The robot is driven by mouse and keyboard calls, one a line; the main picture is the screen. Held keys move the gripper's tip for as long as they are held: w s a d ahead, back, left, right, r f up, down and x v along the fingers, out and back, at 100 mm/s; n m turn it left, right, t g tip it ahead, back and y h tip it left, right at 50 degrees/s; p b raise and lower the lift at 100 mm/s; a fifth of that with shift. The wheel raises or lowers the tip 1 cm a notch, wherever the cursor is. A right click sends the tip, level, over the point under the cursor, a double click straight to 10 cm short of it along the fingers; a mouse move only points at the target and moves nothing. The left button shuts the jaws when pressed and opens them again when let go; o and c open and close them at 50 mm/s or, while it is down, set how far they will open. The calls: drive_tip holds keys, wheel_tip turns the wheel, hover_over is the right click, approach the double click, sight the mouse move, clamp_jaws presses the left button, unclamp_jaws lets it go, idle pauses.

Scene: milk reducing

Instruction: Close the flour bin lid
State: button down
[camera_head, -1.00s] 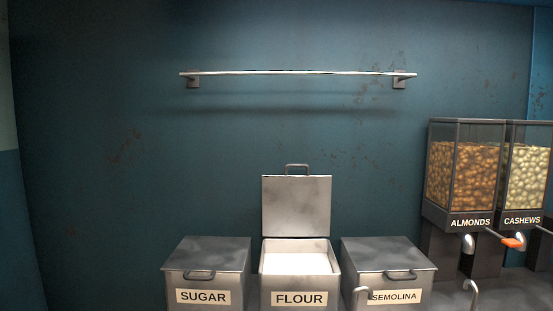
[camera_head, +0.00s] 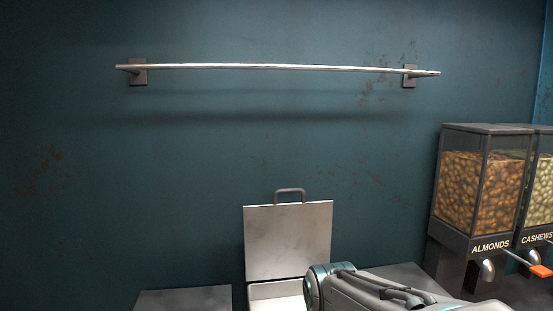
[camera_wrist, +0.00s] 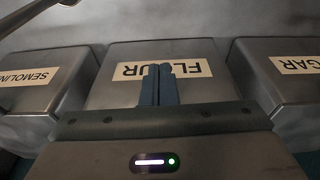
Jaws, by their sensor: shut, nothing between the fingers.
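The flour bin's lid (camera_head: 288,242) stands upright and open in the head view, with its handle (camera_head: 290,191) at the top edge. The flour bin (camera_head: 274,291) is below it. Its lower part is out of frame and its right side is covered by my arm. In the wrist view the flour bin (camera_wrist: 205,93) appears upside down, its front label facing the camera. My gripper (camera_wrist: 161,68) is shut and empty in front of the FLOUR label, covering its middle letters. Whether the fingers touch the bin cannot be told.
The sugar bin (camera_head: 185,299) is left of the flour bin and the semolina bin (camera_head: 405,273) is right, partly behind my arm. Almond (camera_head: 480,190) and cashew (camera_head: 541,190) dispensers stand further right. A metal rail (camera_head: 275,67) crosses the wall above, with clear space below it.

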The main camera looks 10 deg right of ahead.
drive_tip(key=w+d+r+t+p, duration=0.1)
drive_tip(key=w+r+p, duration=0.6)
drive_tip(key=r, duration=0.5)
drive_tip(key=w+d+r+t+p, duration=0.1)
drive_tip(key=w+r+p, duration=0.6)
drive_tip(key=r, duration=0.5)
drive_tip(key=w+d+r+t+p, duration=0.1)
drive_tip(key=w+r+p, duration=0.65)
drive_tip(key=r, duration=0.45)
drive_tip(key=x, duration=0.7)
drive_tip(key=p+x, duration=0.1)
drive_tip(key=x, duration=0.2)
drive_tip(key=shift+w+a, duration=0.3)
drive_tip(key=shift+w, duration=0.1)
drive_tip(key=shift+f+b, duration=0.15)
drive_tip(key=shift+b, duration=0.2)
